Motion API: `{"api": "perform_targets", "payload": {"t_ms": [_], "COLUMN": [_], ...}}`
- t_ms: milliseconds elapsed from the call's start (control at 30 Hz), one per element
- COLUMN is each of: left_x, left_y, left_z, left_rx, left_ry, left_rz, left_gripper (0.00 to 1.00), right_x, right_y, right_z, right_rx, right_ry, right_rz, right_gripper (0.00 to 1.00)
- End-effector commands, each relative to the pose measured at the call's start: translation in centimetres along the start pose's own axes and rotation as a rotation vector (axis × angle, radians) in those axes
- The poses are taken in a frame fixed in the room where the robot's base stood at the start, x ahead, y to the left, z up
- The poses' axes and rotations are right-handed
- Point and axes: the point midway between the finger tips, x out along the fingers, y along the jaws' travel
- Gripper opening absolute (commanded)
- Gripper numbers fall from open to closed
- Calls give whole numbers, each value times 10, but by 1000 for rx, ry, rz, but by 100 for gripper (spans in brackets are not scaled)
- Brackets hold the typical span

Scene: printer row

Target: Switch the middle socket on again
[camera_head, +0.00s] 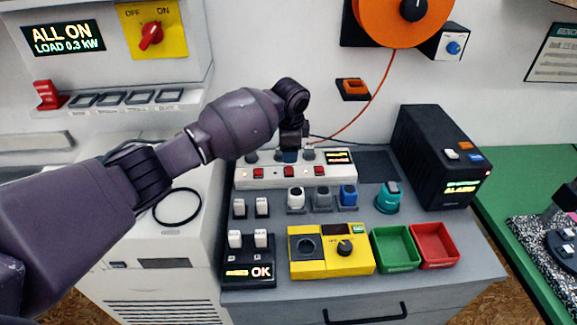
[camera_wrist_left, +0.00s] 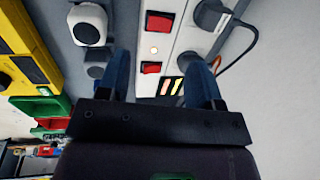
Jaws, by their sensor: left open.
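The white socket strip (camera_head: 278,181) lies across the grey cabinet top, with three red switches along it. The middle switch (camera_head: 289,171) is red; whether it is pressed on is too small to tell. In the left wrist view the strip (camera_wrist_left: 186,40) runs up the picture, with a red switch (camera_wrist_left: 151,67) near the display end and another red switch (camera_wrist_left: 160,22) farther up. A small lamp between them glows. My left gripper (camera_head: 290,154) is above the strip's back edge. Its blue fingers (camera_wrist_left: 159,85) are apart and empty. My right gripper does not show.
In front of the strip stand white, grey and blue plugs (camera_head: 322,197), a yellow box (camera_head: 320,262) and green (camera_head: 396,250) and red (camera_head: 436,246) trays. A black unit (camera_head: 438,155) stands right. The wall panel (camera_head: 62,38) reads "ALL ON, LOAD 0.3 kW".

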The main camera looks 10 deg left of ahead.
Motion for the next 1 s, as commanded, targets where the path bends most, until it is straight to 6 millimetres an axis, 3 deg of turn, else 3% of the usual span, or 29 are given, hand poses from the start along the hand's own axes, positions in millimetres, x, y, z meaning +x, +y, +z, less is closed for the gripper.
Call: {"api": "perform_targets", "payload": {"t_ms": [300, 500, 933, 1000], "left_x": [56, 77, 84, 84], "left_y": [1, 0, 0, 0], "left_z": [-1, -1, -1, -1], "left_rx": [-1, -2, -1, -1], "left_ry": [1, 1, 2, 2], "left_rz": [2, 0, -2, -2], "left_gripper": [60, 60, 60, 49], "right_x": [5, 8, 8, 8], "right_y": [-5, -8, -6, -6], "right_z": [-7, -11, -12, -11], "right_rx": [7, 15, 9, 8], "right_ry": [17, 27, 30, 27], "right_rz": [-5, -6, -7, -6], "right_gripper": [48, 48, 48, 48]}}
